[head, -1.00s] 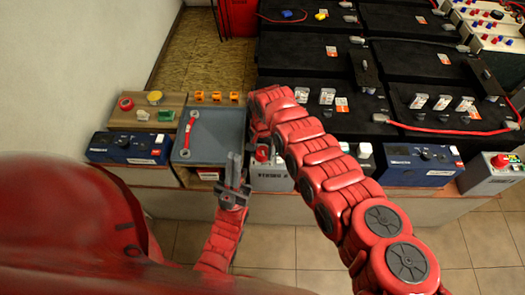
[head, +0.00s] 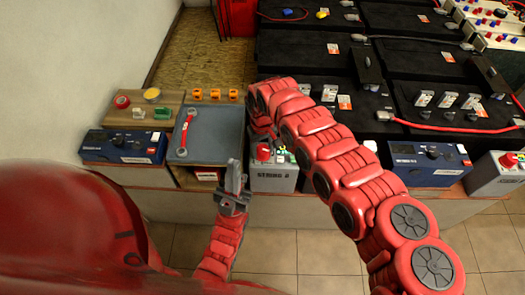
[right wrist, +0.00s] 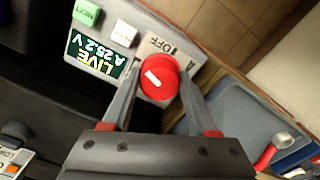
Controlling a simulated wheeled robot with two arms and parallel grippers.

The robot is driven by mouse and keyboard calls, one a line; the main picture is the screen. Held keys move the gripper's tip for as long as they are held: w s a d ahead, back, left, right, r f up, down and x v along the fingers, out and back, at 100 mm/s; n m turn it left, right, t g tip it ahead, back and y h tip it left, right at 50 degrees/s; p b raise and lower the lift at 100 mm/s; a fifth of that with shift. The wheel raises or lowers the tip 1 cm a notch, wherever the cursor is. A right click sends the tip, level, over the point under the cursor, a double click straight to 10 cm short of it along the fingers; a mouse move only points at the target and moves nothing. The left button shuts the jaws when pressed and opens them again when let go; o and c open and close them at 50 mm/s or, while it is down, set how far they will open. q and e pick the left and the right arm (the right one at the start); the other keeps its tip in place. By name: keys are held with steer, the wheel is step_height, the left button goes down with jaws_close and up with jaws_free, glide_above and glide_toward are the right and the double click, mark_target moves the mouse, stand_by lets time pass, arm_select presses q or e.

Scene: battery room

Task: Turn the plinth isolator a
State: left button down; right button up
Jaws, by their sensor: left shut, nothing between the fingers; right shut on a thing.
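The isolator is a round red knob (right wrist: 152,86) with a white mark, on a grey box with a green live display (right wrist: 96,55). In the right wrist view my right gripper (right wrist: 158,84) is shut on the knob, a finger on each side. The white mark lies slantwise. In the head view the grey box (head: 272,186) stands at the front of the bench, with the red knob (head: 263,152) on top; my right arm hides part of it. My left gripper (head: 235,172) is shut and empty, in front of the bench left of the box.
A blue unit (head: 124,146) stands further left, another (head: 425,162) to the right. A second grey box with a red knob (head: 508,160) is at far right. Black batteries fill the back.

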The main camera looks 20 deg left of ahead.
mark_target(262, 149)
steer(key=shift+n+b, duration=0.7)
steer(key=shift+n, duration=1)
steer(key=o, duration=1.4)
step_height(262, 149, up, 17)
steer(key=shift+r, duration=0.2)
